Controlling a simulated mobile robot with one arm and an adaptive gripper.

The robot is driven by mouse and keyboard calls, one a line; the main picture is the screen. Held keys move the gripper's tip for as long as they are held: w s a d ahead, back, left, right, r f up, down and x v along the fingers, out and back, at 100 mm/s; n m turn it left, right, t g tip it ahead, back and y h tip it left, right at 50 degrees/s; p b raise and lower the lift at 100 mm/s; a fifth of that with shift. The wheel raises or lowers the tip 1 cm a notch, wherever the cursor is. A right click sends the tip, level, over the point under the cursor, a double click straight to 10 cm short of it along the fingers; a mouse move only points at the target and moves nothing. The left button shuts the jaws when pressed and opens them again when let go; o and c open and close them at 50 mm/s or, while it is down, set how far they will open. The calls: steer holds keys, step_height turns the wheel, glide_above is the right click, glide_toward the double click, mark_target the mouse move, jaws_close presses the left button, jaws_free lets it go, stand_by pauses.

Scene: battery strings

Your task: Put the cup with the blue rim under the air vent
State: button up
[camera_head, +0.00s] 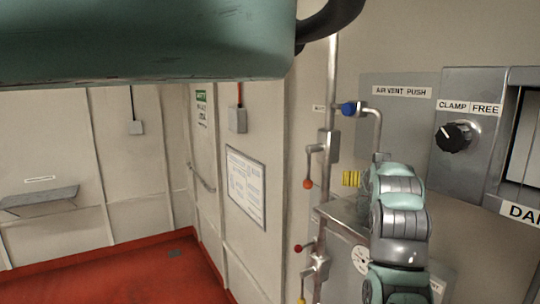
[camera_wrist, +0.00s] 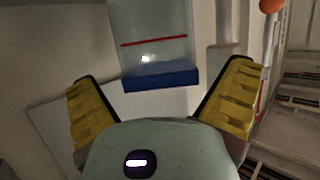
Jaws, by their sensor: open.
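The cup with the blue rim shows in the wrist view as a clear body with a thin red line (camera_wrist: 155,42) and a blue band (camera_wrist: 160,80) towards my gripper. My gripper (camera_wrist: 162,88) is open, with one yellow pad on each side of the blue band and a gap to both. I cannot tell how deep the cup lies between them. In the head view one yellow pad of my gripper (camera_head: 351,178) shows left of my arm; the cup cannot be made out there. The air vent pipe (camera_head: 377,128), with a blue knob (camera_head: 349,109), bends down above my arm.
The "AIR VENT PUSH" plate (camera_head: 402,92) is on the wall behind the pipe. A black clamp knob (camera_head: 454,137) is to the right. A vertical pipe with red-tipped levers (camera_head: 308,183) stands left of my gripper. A grey ledge (camera_head: 342,212) is below it.

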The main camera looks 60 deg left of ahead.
steer(key=b+v, duration=0.4)
steer(key=v, duration=0.6)
steer(key=shift+s, duration=0.25)
stand_by(0.3)
